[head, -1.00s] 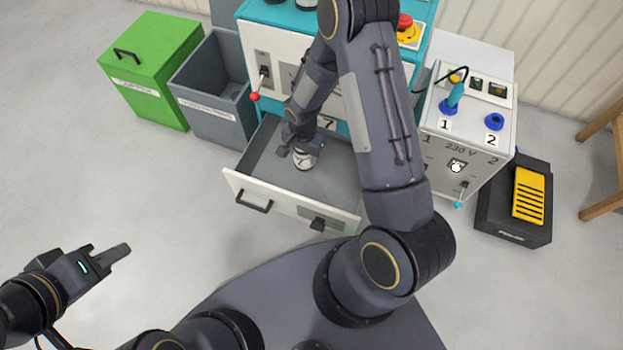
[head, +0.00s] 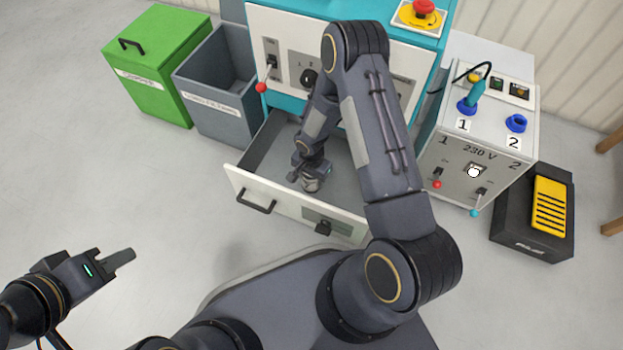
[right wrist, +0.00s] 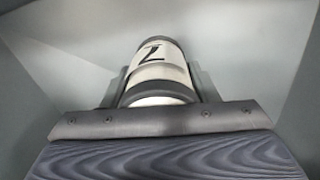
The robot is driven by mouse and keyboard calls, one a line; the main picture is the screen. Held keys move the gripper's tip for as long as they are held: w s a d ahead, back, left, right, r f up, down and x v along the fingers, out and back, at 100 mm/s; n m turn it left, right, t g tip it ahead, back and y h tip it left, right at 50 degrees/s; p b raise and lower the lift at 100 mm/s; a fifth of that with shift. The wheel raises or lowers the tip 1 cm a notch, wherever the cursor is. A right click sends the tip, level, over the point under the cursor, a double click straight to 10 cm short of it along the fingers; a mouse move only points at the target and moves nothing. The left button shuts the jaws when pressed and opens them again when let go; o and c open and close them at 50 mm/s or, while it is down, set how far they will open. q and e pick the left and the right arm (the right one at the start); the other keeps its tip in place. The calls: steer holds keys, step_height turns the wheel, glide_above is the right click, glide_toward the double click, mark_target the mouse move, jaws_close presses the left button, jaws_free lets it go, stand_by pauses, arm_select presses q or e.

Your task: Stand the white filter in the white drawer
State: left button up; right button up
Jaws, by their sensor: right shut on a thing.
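The white drawer (head: 285,213) is pulled out, with a white front and a grey inside. My right gripper (head: 313,176) is down inside it, near its front wall. It is shut on the white filter (head: 311,185), a small white cylinder with dark bands.
The drawer belongs to a teal and white machine (head: 290,55). A grey bin (head: 215,95) and a green box (head: 160,70) stand left of it. A white 230 V box (head: 475,150) and a black case with a yellow pedal (head: 548,205) stand right.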

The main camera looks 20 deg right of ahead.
steer(key=shift+f, duration=0.2)
steer(key=o, duration=1.1)
steer(key=shift+r, duration=0.1)
steer(key=shift+c, duration=0.2)
